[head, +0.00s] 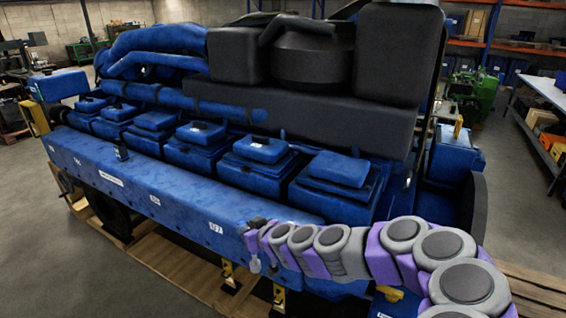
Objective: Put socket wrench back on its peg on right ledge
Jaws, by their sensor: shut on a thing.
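My gripper (256,232) is at the far end of my grey and purple arm, over the front edge of the long blue ledge (180,198) of the engine. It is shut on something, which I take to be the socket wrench. The gripper is small and dark here, so the wrench's outline and tilt cannot be made out. My arm covers the right part of the ledge. I cannot make out a peg there.
A small dark bottle-like object (121,151) stands on the ledge further left. Blue covered boxes (262,150) line the engine behind the ledge. A wooden pallet (180,262) lies below. Open floor (60,270) is at the lower left.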

